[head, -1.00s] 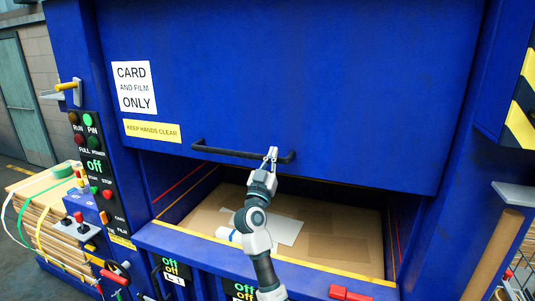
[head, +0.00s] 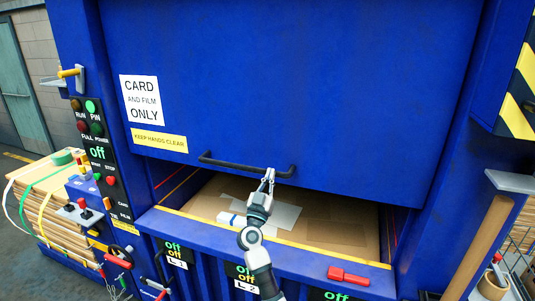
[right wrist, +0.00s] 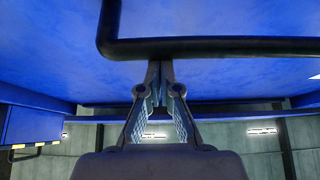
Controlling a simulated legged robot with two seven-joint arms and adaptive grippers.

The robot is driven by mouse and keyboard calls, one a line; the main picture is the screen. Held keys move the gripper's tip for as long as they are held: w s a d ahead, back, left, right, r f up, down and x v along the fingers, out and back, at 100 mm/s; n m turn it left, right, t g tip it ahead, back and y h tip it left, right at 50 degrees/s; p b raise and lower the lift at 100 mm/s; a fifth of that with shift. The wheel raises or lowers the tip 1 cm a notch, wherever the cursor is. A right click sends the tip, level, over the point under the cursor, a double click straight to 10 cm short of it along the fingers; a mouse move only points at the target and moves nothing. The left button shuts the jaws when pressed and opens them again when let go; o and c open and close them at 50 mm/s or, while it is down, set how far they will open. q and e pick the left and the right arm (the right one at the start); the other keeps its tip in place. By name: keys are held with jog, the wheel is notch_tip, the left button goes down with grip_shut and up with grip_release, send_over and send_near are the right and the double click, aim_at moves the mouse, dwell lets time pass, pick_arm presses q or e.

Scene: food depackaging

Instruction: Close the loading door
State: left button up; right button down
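The loading door (head: 300,85) is a large blue panel standing partly lowered, with an open gap below its bottom edge. A black bar handle (head: 232,164) runs along its lower part; the bar also crosses the right wrist view (right wrist: 225,47). My right gripper (head: 268,174) is at the right part of the handle. In the right wrist view its fingers (right wrist: 160,72) come together at the bar, their tips close together and partly hidden there. They look shut against the bar rather than clamped around it. My left gripper is not in view.
Flat cardboard (head: 335,225) and a white sheet lie in the chamber behind the yellow-edged front sill (head: 340,255). A red latch (head: 348,275) sits on the front. A control panel (head: 97,150) and stacked cardboard (head: 40,205) are at left; a brown roll (head: 480,245) is at right.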

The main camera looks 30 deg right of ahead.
pick_arm(q)
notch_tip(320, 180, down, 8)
jog(key=b, duration=0.8)
pick_arm(e)
jog(key=f+b, duration=0.1)
jog(key=f, duration=2.2)
jog(key=f+b, duration=0.1)
jog(key=f, duration=1)
jog(key=shift+d+f+b, duration=0.3)
jog(key=shift+f, duration=0.1)
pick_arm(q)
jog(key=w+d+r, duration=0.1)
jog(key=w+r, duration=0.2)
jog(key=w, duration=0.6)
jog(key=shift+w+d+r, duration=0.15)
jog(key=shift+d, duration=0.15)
pick_arm(e)
jog(key=shift+w+f, duration=0.1)
jog(key=shift+f, duration=0.05)
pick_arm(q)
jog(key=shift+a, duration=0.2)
